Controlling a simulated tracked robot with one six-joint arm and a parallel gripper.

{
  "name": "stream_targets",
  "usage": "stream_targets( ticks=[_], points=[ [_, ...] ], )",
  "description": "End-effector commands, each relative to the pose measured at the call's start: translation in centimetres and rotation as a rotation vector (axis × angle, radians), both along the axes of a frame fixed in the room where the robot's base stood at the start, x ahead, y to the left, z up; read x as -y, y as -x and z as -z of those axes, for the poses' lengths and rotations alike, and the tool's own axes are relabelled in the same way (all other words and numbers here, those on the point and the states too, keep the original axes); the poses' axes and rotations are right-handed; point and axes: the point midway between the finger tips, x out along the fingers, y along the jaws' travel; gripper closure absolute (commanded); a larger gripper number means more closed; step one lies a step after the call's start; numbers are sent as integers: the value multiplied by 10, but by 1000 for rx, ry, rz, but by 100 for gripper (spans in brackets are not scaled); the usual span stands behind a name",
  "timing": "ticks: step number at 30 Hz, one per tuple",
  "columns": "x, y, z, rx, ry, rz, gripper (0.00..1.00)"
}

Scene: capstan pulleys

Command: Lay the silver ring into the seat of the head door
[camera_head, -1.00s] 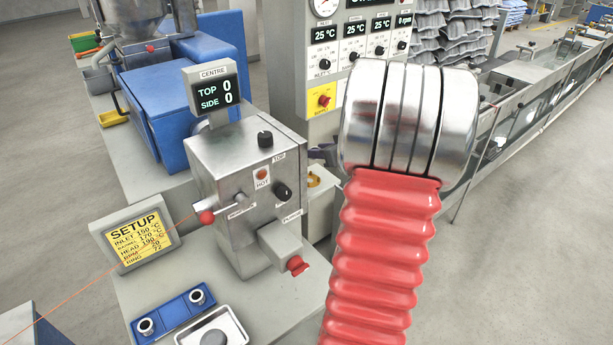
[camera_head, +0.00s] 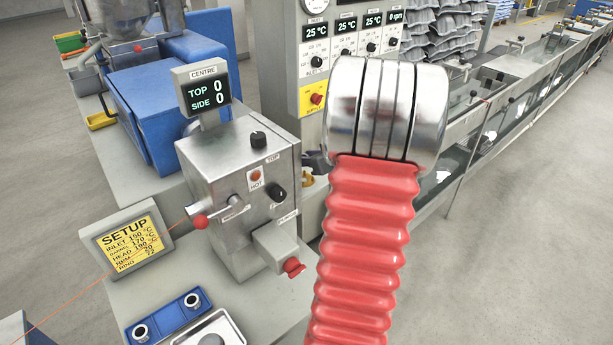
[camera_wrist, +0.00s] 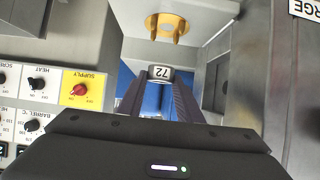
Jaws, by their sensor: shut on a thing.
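In the wrist view, a short silver ring (camera_wrist: 160,73) marked 72 sits between the two dark fingers of my gripper (camera_wrist: 161,76), which is shut on it. Beyond it, at the top of that view, a brass-yellow round fitting (camera_wrist: 168,26) with prongs is fixed to a pale grey surface. It looks like the seat of the head door, and the ring is apart from it. In the head view, a brass part (camera_head: 309,179) shows only in part behind the steel head (camera_head: 225,205). There my gripper is mostly hidden behind the head and my arm; the ring cannot be seen.
The control cabinet with the yellow supply switch (camera_wrist: 80,90) is close on the left in the wrist view; a metal wall (camera_wrist: 262,75) is close on the right. In the head view, a blue tray (camera_head: 168,320) holds two small rings, near a setup screen (camera_head: 128,240).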

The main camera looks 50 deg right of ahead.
Motion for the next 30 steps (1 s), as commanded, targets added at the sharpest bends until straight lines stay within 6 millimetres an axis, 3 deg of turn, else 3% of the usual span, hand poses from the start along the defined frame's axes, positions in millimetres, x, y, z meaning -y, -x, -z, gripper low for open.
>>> stream_targets(
  ticks=[4,17,24,30],
  points=[
    [0,0,21,0,-2,1,96],
    [2,1,28,1,0,2,96],
    [1,1,56,0,-3,3,96],
    [1,1,64,1,1,3,96]
  ],
)
